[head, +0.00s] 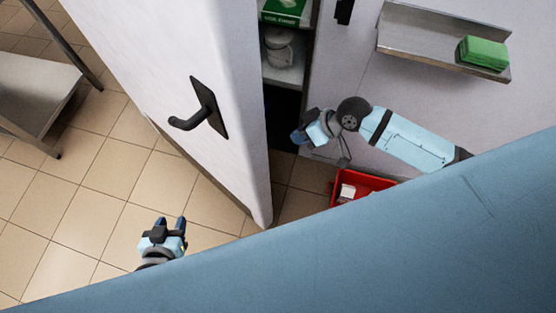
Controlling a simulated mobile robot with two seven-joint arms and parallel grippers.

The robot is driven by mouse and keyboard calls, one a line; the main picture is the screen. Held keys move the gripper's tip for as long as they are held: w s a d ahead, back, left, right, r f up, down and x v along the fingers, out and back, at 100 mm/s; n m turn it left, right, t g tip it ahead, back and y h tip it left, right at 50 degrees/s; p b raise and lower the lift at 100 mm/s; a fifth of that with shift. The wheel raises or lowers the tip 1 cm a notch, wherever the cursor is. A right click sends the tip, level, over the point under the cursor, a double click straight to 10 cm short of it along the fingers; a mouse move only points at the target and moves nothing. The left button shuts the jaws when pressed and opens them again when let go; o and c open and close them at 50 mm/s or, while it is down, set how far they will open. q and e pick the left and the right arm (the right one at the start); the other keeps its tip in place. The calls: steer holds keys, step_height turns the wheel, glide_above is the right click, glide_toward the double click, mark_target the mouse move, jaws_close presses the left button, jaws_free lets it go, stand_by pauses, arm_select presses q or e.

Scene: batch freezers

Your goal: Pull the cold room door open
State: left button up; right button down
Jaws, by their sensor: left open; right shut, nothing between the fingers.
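The white cold room door (150,60) stands part open, with a gap at its right edge showing shelves inside. Its black handle (205,108) with a back plate is on the face toward the left. My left gripper (171,222) is open and empty over the tiled floor, below the handle in the picture and apart from the door. My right gripper (300,138) is shut and empty, in front of the opening to the right of the door edge. Its fingertips are small and partly turned away. I cannot tell whether it touches the door.
A red crate (362,182) with white items sits on the floor below my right arm. A steel wall shelf (430,40) holds a green block (484,53). Inside are a green box (284,10) and a white container (279,45). A steel table (35,90) stands left; tiled floor lies between.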

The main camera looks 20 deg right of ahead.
steer(key=a+f+g, duration=0.2)
steer(key=a+f, duration=0.4)
steer(key=f, duration=0.1)
steer(key=shift+s+n+g, duration=0.25)
steer(key=shift+n+g, duration=0.05)
steer(key=shift+n, duration=0.1)
steer(key=shift+a+f, duration=0.1)
steer(key=shift+a, duration=0.1)
stand_by(0.4)
